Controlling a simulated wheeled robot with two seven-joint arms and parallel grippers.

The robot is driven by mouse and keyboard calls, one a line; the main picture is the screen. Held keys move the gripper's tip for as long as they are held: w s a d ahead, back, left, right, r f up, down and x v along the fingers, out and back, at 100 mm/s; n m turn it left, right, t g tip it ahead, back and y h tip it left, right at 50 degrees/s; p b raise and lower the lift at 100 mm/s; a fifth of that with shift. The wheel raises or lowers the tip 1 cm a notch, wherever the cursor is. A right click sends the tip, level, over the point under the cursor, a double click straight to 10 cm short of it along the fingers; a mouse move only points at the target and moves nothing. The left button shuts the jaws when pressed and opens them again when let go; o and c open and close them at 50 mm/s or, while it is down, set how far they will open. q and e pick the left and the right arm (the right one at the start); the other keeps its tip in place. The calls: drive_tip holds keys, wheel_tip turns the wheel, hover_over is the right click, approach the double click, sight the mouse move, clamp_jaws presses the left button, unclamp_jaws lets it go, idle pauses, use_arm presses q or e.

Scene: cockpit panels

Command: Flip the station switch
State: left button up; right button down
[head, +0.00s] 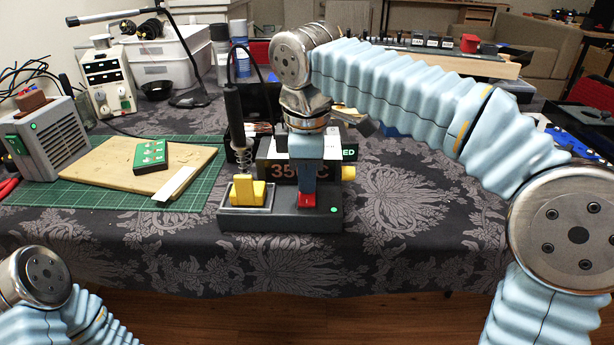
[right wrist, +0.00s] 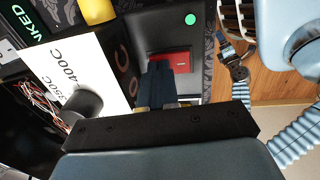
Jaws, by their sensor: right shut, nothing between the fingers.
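The soldering station (head: 272,218) stands on the cloth-covered table, with a display that partly shows "35" and "C". Its red switch (head: 307,202) is low on the front base, beside a lit green dot (head: 334,209). My right gripper (head: 306,192) points down over the switch, shut and empty, its tips at or just above it; contact is unclear. In the right wrist view, the fingers (right wrist: 161,66) cover part of the red switch (right wrist: 180,60), and the green dot (right wrist: 190,19) shows beyond. My left gripper is out of view; only part of that arm shows.
A soldering iron (head: 235,115) stands in its spring holder left of my right gripper, above a yellow sponge (head: 247,189). A green mat (head: 205,190) with a wooden board (head: 100,180) lies at left. The table's front right is clear.

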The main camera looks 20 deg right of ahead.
drive_tip(key=shift+f+p, duration=0.1)
drive_tip(key=shift+p, duration=0.2)
drive_tip(key=shift+f, duration=0.1)
drive_tip(key=shift+s+a, duration=0.25)
drive_tip(key=shift+s, duration=0.45)
drive_tip(key=shift+r, duration=0.2)
